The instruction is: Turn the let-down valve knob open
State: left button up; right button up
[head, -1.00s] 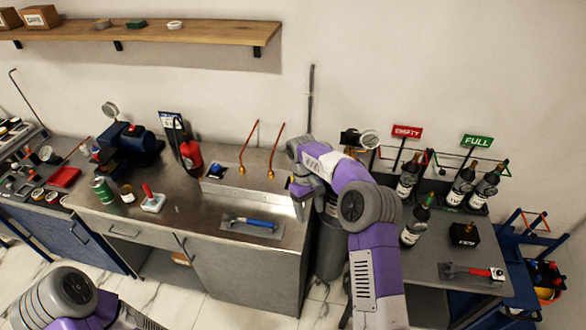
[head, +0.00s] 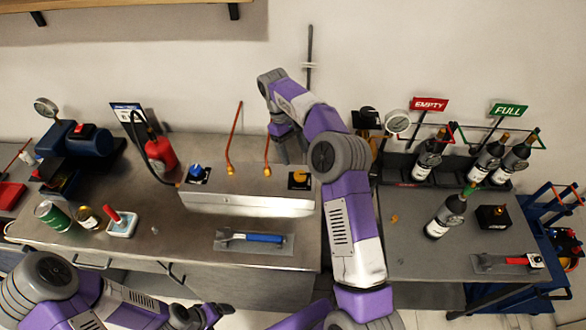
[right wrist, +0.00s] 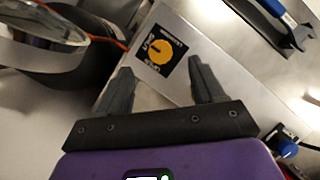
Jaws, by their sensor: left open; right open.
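A yellow knob (head: 299,180) sits on a black plate at the right end of the steel panel. It also shows in the right wrist view (right wrist: 158,52), with lettering too small to read surely. My right gripper (head: 291,158) is above and behind the knob in the head view. In the right wrist view its open, empty fingers (right wrist: 163,67) point towards the knob, which lies just past the fingertips and between their lines, apart from them. My left gripper (head: 218,312) is open and low at the bench's front edge, away from the panel.
A blue knob (head: 196,171) is at the panel's left end. Two copper pipes (head: 234,140) rise behind the panel. A blue-handled tool (head: 252,238) lies in front. Bottles (head: 446,215) stand on the right table. A red extinguisher-like bottle (head: 160,155) stands left.

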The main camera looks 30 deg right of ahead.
aim_at(300, 174)
pick_arm(q)
jog(key=shift+w+f+b, duration=0.2)
jog(key=shift+f+b, duration=0.3)
jog(key=shift+f, duration=0.15)
jog(key=shift+w+f+b, duration=0.15)
jog(key=shift+f+b, duration=0.35)
jog(key=shift+f, duration=0.1)
pick_arm(e)
jog(key=shift+w+x, duration=0.2)
jog(key=shift+x, duration=1.8)
jog(key=shift+w+x, duration=0.2)
jog(key=shift+x, duration=1.85)
jog(key=shift+f, duration=0.15)
jog(key=shift+c, duration=0.3)
jog(key=c, duration=1)
